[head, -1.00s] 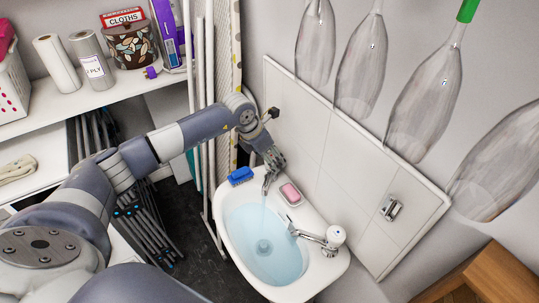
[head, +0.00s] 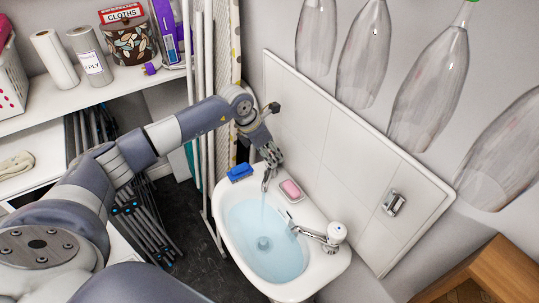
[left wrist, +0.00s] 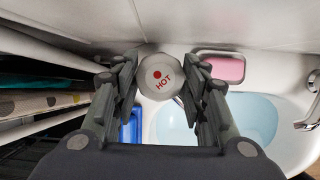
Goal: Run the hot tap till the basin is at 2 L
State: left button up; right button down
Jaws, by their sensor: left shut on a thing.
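The white basin (head: 225,256) holds pale blue water (head: 262,245). A stream falls into it from the left tap (head: 269,176). In the left wrist view that tap's round knob (left wrist: 161,77) has a red dot and the word HOT. My left gripper (head: 271,160) is on this knob, with a finger on each side of it (left wrist: 160,85). The other tap (head: 334,235), with a white top, stands at the basin's right side, and no stream shows from it. I see no level marking on the basin. My right gripper is in neither view.
A blue brush (head: 240,172) lies on the basin rim left of the hot tap. Pink soap (head: 290,190) sits in a dish between the taps. Poles (head: 208,120) stand left of the basin. Clear bottle-like shapes (head: 362,55) hang before the wall. A wooden piece (head: 490,275) is lower right.

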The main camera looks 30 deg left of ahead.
pick_arm(q)
jog(key=m+b, duration=0.1)
jog(key=m+h+b, duration=0.1)
jog(key=m+b, duration=0.1)
jog(key=m+g+b, duration=0.1)
jog(key=m+b, duration=0.1)
jog(key=shift+w+a+f, duration=0.15)
jog(key=shift+f, duration=0.1)
jog(key=m+g+b, duration=0.1)
jog(key=m+b, duration=0.1)
jog(key=shift+r+m+h, duration=0.1)
jog(key=shift+m+h, duration=0.2)
jog(key=shift+h, duration=0.1)
jog(key=shift+r+m+g+b, duration=0.1)
jog(key=shift+m+g+b, duration=0.3)
jog(key=shift+m+b, duration=0.2)
jog(key=o, duration=1.1)
jog(key=shift+c, duration=0.2)
